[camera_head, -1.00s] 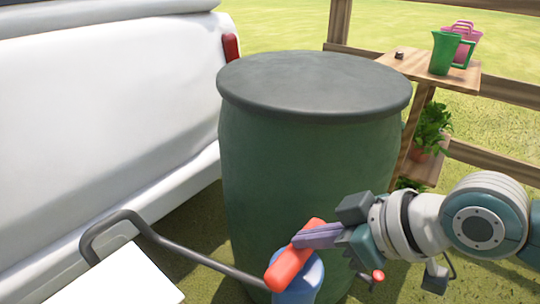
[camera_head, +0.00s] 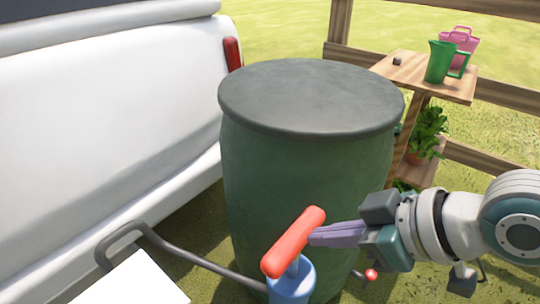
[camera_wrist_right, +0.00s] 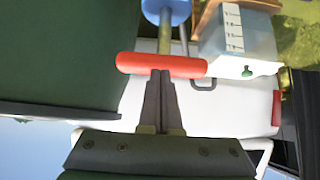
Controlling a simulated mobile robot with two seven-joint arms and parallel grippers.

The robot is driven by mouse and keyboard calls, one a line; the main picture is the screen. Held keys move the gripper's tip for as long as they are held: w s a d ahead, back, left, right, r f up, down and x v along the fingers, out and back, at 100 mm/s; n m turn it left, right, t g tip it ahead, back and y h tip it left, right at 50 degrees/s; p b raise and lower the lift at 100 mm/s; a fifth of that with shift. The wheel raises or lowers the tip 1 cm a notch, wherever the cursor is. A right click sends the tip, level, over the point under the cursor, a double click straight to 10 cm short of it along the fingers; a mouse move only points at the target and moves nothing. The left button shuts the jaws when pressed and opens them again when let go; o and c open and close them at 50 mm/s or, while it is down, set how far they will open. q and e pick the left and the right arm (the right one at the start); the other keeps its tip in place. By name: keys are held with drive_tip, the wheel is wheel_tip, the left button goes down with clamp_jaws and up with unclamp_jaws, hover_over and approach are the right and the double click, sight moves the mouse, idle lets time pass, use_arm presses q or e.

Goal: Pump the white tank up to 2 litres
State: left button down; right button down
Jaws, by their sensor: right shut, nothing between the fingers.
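The pump has a red T-handle (camera_head: 293,242) above a blue body (camera_head: 292,281), at the bottom middle of the head view. A short grey rod shows between them. My right gripper (camera_head: 313,236) is shut and empty, its fingertips at the handle's right side; I cannot tell whether they touch. In the right wrist view the fingertips (camera_wrist_right: 160,76) meet the edge of the red handle (camera_wrist_right: 160,65). A pale tank (camera_wrist_right: 262,37) with a white marked scale stands beside the pump there; its level is not readable. A white flat top (camera_head: 135,283) shows at the lower left, perhaps the tank.
A large green barrel (camera_head: 312,98) stands right behind the pump. A white truck (camera_head: 90,120) fills the left. A grey bent bar (camera_head: 185,257) runs low toward the pump. A wooden shelf (camera_head: 452,86) with a green jug (camera_head: 441,62) and pink can stands at the back right.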

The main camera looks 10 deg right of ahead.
drive_tip(key=p+v, duration=0.1)
drive_tip(key=v, duration=0.4)
drive_tip(key=shift+s+r, duration=0.15)
drive_tip(key=shift+r, duration=0.15)
drive_tip(key=shift+p, duration=0.3)
idle(0.3)
